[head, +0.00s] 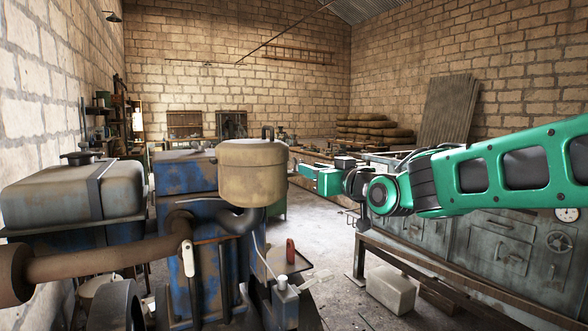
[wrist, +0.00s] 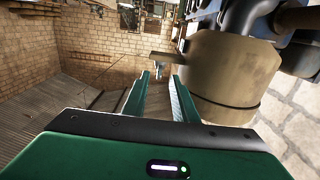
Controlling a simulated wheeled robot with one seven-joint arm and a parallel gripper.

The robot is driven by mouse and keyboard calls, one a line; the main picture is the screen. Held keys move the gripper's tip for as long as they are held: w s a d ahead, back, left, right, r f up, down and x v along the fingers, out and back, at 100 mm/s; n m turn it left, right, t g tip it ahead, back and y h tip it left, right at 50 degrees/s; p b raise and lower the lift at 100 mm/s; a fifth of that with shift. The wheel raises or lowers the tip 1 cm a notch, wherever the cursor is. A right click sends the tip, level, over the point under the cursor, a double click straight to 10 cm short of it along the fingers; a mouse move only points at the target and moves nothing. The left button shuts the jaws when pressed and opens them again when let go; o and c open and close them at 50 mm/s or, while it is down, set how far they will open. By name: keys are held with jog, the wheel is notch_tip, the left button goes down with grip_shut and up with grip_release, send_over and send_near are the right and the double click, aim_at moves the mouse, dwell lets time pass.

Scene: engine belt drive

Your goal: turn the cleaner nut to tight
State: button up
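The beige, drum-shaped cleaner (head: 252,175) stands on the engine in the head view. It fills the upper right of the wrist view (wrist: 232,72). A small dark upright piece (head: 267,132) on its top looks like the nut. In the wrist view a tan bar (wrist: 167,57) sticks out from the cleaner's top, just beyond my fingertips; it may be the same nut. My green gripper (head: 301,171) is right of the cleaner in the head view. In the wrist view its two fingers (wrist: 160,77) are apart, with nothing seen held between them.
The blue engine (head: 187,175) with a rusty pipe (head: 95,260) and a grey tank (head: 72,190) fills the left. A metal workbench (head: 490,250) runs along the right. A pale box (head: 390,290) sits on the floor. Open floor lies between engine and bench.

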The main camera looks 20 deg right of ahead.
aim_at(297, 164)
jog(key=w, duration=0.3)
jog(key=w+a, duration=0.1)
jog(key=w, duration=0.4)
jog(key=shift+w+a, duration=0.35)
jog(key=shift+w, duration=0.05)
grip_shut()
